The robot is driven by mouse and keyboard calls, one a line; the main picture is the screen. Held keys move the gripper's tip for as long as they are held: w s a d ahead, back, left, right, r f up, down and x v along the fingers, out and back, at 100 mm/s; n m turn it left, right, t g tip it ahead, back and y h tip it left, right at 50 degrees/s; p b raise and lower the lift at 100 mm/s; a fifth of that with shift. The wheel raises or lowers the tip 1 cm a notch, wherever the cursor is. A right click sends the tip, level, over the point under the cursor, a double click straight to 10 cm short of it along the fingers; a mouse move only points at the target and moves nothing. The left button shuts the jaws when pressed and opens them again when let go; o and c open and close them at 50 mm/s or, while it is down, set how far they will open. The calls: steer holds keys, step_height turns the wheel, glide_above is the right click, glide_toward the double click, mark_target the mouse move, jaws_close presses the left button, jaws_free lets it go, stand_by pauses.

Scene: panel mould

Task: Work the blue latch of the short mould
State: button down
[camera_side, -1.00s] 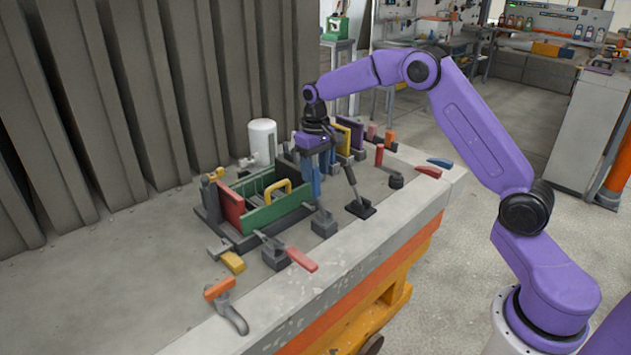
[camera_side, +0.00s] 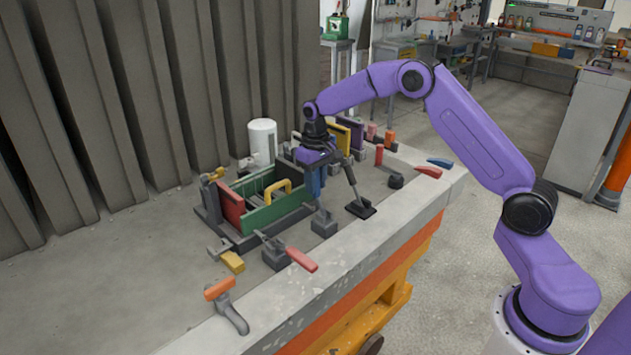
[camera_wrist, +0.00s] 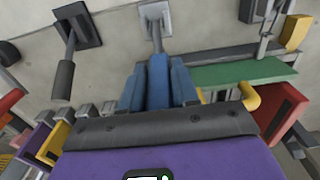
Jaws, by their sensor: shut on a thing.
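The short mould has a green side panel (camera_side: 268,212) with a yellow handle (camera_side: 277,188) and a red end panel (camera_side: 231,203); it stands on the concrete table. The blue latch (camera_side: 315,186) stands roughly upright on a grey base (camera_side: 324,224) beside the green panel. My gripper (camera_side: 316,172) comes down from above and is shut on the latch's blue handle. In the wrist view the blue handle (camera_wrist: 158,80) lies between my fingers (camera_wrist: 158,88), with its grey base at the top. The green panel (camera_wrist: 240,73) is just right of it there.
A dark lever on a black base (camera_side: 361,209) stands close right of the latch. A red-handled latch (camera_side: 301,260) and an orange-handled latch (camera_side: 218,290) are in front. A white cylinder (camera_side: 262,141) stands behind. The table's left part is bare.

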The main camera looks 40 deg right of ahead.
steer(key=shift+s+r+t, duration=0.25)
steer(key=shift+s+t, duration=0.65)
steer(key=shift+t, duration=0.1)
steer(key=shift+s+t, duration=1.2)
steer(key=shift+t, duration=0.2)
steer(key=c, duration=0.9)
jaws_free()
steer(key=shift+r, duration=0.15)
steer(key=v, duration=1.7)
steer(key=shift+s+r, duration=0.1)
